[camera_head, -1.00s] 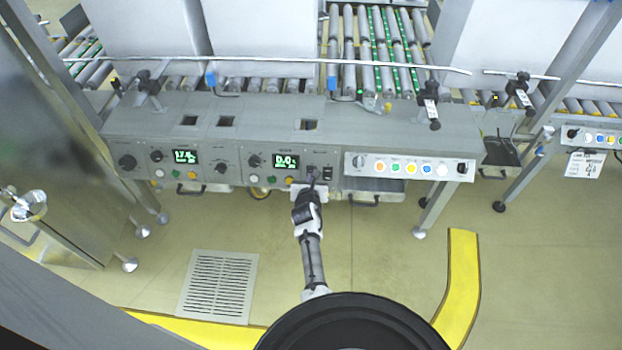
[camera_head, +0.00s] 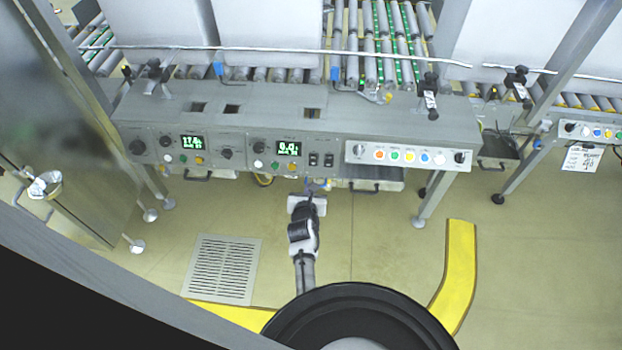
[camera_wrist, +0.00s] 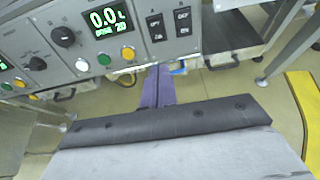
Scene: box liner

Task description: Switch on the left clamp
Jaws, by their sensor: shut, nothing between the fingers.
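Two black rocker switches sit side by side on the grey control panel, right of a green display. The left rocker (camera_head: 314,160) also shows in the wrist view (camera_wrist: 155,27). The right rocker (camera_head: 328,160) also shows in the wrist view (camera_wrist: 183,20). Their lettering is too small to read surely, and I cannot tell which is the left clamp's or how each is set. My gripper (camera_head: 308,187) is in front of and below the panel, apart from the switches. Its purple fingers (camera_wrist: 159,70) are shut and empty in the wrist view.
The green display (camera_head: 288,148) and a black knob (camera_head: 257,147) are left of the switches. A strip of coloured buttons (camera_head: 409,155) is to the right. A handle (camera_head: 378,187) juts out below. Open floor lies in front, with a yellow floor strip (camera_head: 456,275) at right.

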